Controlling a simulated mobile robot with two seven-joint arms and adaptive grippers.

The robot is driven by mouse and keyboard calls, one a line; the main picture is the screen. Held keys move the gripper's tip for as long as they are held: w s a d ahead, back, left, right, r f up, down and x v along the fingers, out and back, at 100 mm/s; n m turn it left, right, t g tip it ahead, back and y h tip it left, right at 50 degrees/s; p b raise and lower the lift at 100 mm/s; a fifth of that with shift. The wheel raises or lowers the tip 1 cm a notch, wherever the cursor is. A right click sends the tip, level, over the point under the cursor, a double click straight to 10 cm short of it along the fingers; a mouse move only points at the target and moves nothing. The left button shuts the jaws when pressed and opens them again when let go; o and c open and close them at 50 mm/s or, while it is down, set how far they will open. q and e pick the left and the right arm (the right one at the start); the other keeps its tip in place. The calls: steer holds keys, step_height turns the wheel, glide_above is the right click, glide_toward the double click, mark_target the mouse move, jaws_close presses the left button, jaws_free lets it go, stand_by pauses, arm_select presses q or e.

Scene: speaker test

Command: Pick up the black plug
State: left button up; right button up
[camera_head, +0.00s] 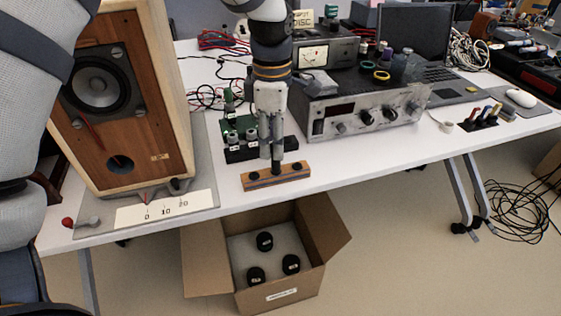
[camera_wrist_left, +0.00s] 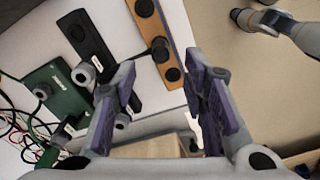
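A black plug (camera_wrist_left: 159,46) stands upright in the middle of a wooden bar with black round spots at both ends; the bar (camera_head: 262,183) lies near the table's front edge. My left gripper (camera_head: 274,155) points down from above, directly over the bar. The upper part of the plug is mostly hidden by the fingers in the head view. In the left wrist view, the left gripper (camera_wrist_left: 161,75) has its two purple-padded fingers apart, with the plug showing ahead in the gap between them. Nothing appears gripped. My right gripper is not in view.
A wooden loudspeaker (camera_head: 140,130) stands left, and a grey amplifier (camera_head: 362,115) right behind the bar. A black block (camera_head: 240,155) and green board (camera_wrist_left: 50,90) are close behind it. Below, an open cardboard box (camera_head: 208,265) holds three black round pieces.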

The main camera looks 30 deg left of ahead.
arm_select(q)
steer(key=f, duration=0.5)
steer(key=shift+d+f, duration=0.2)
steer(key=shift+f, duration=0.2)
jaws_close()
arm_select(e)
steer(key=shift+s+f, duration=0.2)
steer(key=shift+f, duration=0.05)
arm_select(q)
steer(key=shift+r, duration=0.1)
